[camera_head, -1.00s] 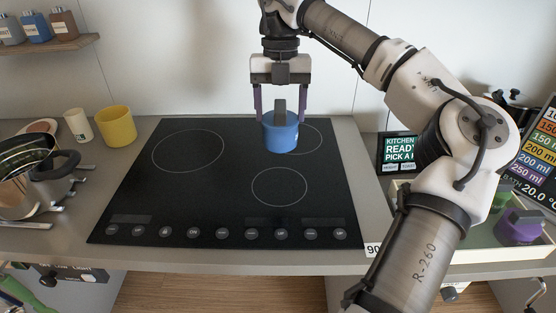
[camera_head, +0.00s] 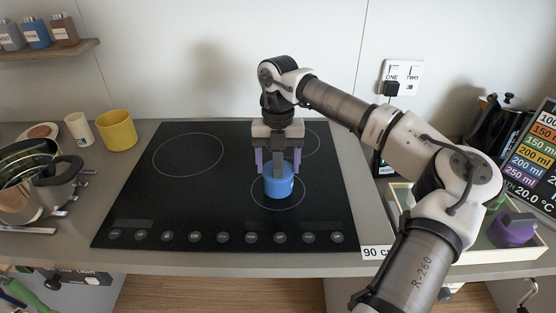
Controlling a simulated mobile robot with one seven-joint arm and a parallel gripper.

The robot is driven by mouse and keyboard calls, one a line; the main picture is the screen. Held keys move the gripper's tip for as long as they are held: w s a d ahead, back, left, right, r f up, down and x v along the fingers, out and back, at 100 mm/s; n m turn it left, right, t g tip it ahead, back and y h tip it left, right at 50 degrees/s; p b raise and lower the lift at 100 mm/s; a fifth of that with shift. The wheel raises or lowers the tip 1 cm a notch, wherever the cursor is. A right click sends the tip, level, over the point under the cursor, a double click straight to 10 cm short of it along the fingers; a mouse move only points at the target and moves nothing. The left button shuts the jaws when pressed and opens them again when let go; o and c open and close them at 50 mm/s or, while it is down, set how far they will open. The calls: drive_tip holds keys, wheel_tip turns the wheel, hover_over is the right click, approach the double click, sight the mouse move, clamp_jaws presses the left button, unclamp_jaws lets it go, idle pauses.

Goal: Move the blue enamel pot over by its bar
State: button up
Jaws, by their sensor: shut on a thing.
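The blue enamel pot (camera_head: 279,188) is over the front right ring of the black cooktop (camera_head: 180,200). Whether its base touches the glass cannot be told from this view. Its dark upright bar (camera_head: 279,168) rises from the top, between the fingers. My gripper (camera_head: 278,172) points straight down over the pot, its two purple fingers shut on the pot by its bar. The front right ring shows partly around the pot. The back right ring is partly hidden behind my gripper.
A yellow cup (camera_head: 117,131) and a white cup (camera_head: 78,129) stand left of the cooktop. Steel pots (camera_head: 40,190) are at the far left. A tray (camera_head: 480,243) holding a purple-topped pot (camera_head: 512,229) is at the right. The cooktop's left side is clear.

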drive_tip(key=shift+f, duration=0.15)
drive_tip(key=o, duration=1.6)
drive_tip(key=shift+c, duration=0.2)
wheel_tip(320, 180, up, 12)
drive_tip(key=w+b, duration=0.1)
drive_tip(key=b, duration=0.1)
drive_tip(key=shift+w, duration=0.25)
